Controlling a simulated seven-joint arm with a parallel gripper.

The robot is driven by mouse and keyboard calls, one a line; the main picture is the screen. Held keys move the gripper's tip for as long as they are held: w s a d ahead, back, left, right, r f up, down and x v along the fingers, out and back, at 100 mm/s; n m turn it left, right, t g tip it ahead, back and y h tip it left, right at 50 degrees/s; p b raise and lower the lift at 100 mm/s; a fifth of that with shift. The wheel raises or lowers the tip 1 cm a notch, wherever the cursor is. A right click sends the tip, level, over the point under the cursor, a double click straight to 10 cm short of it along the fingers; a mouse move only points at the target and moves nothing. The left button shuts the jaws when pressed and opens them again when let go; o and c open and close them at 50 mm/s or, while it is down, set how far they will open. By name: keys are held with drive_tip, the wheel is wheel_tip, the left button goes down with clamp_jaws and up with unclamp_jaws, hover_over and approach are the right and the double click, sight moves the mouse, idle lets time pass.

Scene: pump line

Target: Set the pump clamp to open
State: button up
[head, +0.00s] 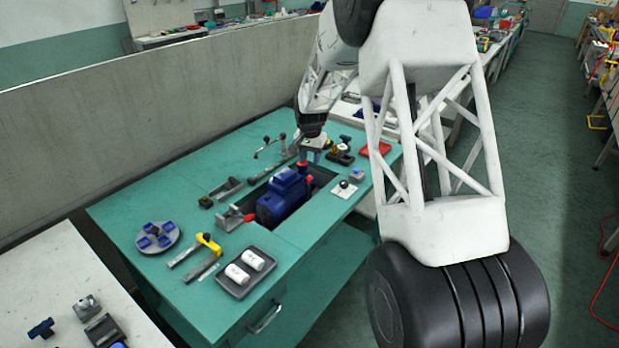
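A blue pump (285,196) with a red top part (302,167) sits in a dark recess of the green bench. A grey metal clamp (232,219) with a red handle tip (250,217) stands at the pump's near left end. Its handle lies low towards the pump; I cannot tell if the clamp is locked. My gripper (312,152) points down just above the far end of the pump, close to the red part. I cannot tell if it touches anything. Its fingers are too small to show whether they are open or shut.
On the green bench (180,190) are a grey tray with white cylinders (246,272), a round plate with blue parts (158,237), a yellow-headed tool (208,243) and a white switch plate (344,189). A grey partition (150,120) stands behind. The bench's front left is partly clear.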

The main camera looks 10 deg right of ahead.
sight(310, 176)
drive_tip(key=shift+w+f, duration=0.4)
drive_tip(key=shift+f, duration=0.05)
drive_tip(key=shift+f, duration=0.1)
drive_tip(key=shift+f, duration=3.85)
drive_tip(key=shift+c, duration=0.4)
clamp_jaws()
